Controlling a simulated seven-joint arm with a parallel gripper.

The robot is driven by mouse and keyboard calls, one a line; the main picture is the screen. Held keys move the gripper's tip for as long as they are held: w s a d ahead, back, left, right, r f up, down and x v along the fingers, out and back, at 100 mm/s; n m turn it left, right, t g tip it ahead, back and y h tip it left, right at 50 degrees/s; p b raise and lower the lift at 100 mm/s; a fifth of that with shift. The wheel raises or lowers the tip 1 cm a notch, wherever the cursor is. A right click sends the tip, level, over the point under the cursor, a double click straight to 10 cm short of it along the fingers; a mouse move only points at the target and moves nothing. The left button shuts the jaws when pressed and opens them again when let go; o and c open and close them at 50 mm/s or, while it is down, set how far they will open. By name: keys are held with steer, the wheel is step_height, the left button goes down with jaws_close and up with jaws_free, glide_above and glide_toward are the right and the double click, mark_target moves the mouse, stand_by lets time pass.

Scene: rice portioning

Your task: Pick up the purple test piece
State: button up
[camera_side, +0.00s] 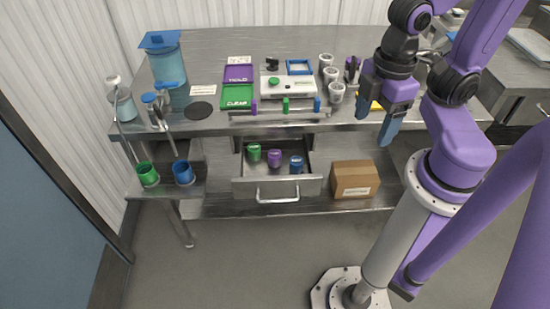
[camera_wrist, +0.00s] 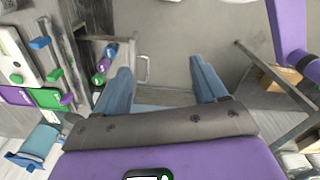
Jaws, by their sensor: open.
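A small purple cylinder (camera_side: 274,158) stands in the open drawer (camera_side: 306,185) under the table, between a green cylinder (camera_side: 254,152) and a blue one (camera_side: 296,164). The drawer's pieces also show small at the left in the wrist view, past a finger. Another small purple piece (camera_side: 253,107) is on the metal rail on the tabletop, left of a green piece and a blue piece. I cannot tell which purple one is the test piece. My gripper (camera_side: 377,130) is open and empty, fingers pointing down, at the table's front edge, right of the drawer and apart from every piece.
A cardboard box (camera_side: 354,179) sits on the lower shelf right of the drawer. Green (camera_side: 147,174) and blue (camera_side: 183,172) cups stand on the left side shelf. Purple (camera_side: 239,73) and green (camera_side: 237,96) trays, a white device (camera_side: 288,86) and several white cups occupy the tabletop.

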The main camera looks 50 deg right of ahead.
steer(key=m+t+y, duration=0.3)
steer(key=t+y, duration=0.3)
glide_above(276, 154)
steer(key=s+a, duration=0.2)
steer(key=s, duration=0.3)
step_height(276, 154, down, 21)
steer(key=d+f+t, duration=0.1)
steer(key=d+m+t, duration=0.1)
steer(key=d, duration=0.1)
steer(key=s+d+f+m+t, duration=0.1)
steer(key=d, duration=0.1)
steer(key=shift+d+f+t+y, duration=0.1)
steer(key=shift+f+t+y, duration=0.2)
steer(key=shift+f, duration=0.05)
steer(key=shift+s+d+m+t, duration=0.15)
steer(key=shift+d+m+t, duration=0.25)
steer(key=shift+d, duration=0.15)
steer(key=shift+x, duration=3.65)
steer(key=c, duration=1.2)
